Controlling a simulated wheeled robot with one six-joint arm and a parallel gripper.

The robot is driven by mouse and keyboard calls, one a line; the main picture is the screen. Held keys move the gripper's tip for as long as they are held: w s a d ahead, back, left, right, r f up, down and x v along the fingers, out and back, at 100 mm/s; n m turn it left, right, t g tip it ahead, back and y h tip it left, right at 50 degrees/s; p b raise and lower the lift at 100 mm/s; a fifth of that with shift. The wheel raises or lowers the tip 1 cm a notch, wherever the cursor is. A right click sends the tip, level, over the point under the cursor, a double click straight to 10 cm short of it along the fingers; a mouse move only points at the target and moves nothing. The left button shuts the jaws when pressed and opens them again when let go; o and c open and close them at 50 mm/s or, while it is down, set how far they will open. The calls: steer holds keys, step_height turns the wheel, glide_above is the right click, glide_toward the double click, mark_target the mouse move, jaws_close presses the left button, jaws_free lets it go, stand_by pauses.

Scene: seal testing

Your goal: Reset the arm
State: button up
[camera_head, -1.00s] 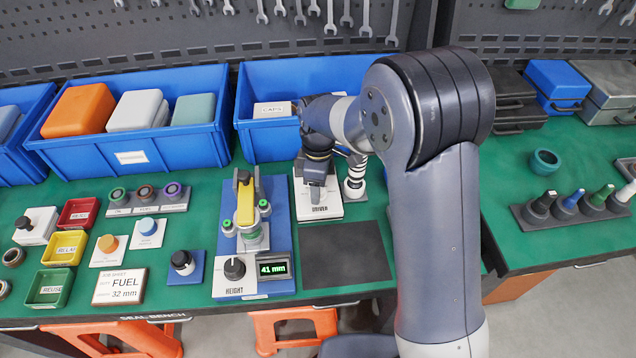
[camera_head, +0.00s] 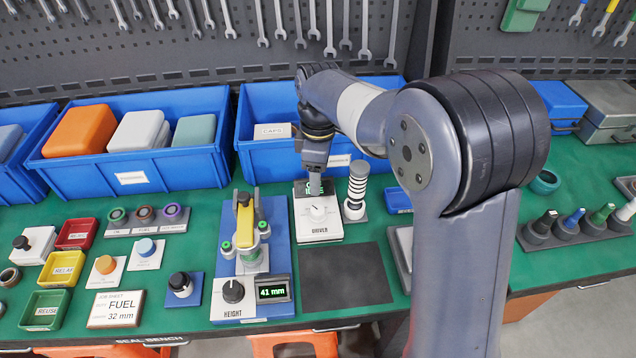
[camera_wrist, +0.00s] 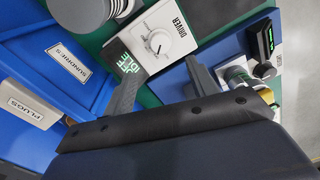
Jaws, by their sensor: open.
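My arm reaches over the green bench from the right in the head view. My gripper (camera_head: 318,178) points down just above the back of the white driver unit (camera_head: 318,231), whose knob is uncovered. In the wrist view the two dark fingers of my gripper (camera_wrist: 164,68) stand apart with nothing between them. The driver (camera_wrist: 160,38) lies beyond the fingertips there, its green display reading "OFF IDLE". The head view does not show the fingers clearly.
A striped black-and-white stack (camera_head: 356,190) stands close right of the driver. The blue caps bin (camera_head: 262,158) is behind. A dark mat (camera_head: 345,278) in front is clear.

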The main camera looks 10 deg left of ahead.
mark_target(318, 209)
stand_by(0.6)
steer(key=f, duration=1)
steer(key=shift+s+f, duration=0.25)
steer(key=shift+f, duration=0.15)
steer(key=shift+m, duration=0.3)
steer(key=shift+r, duration=0.1)
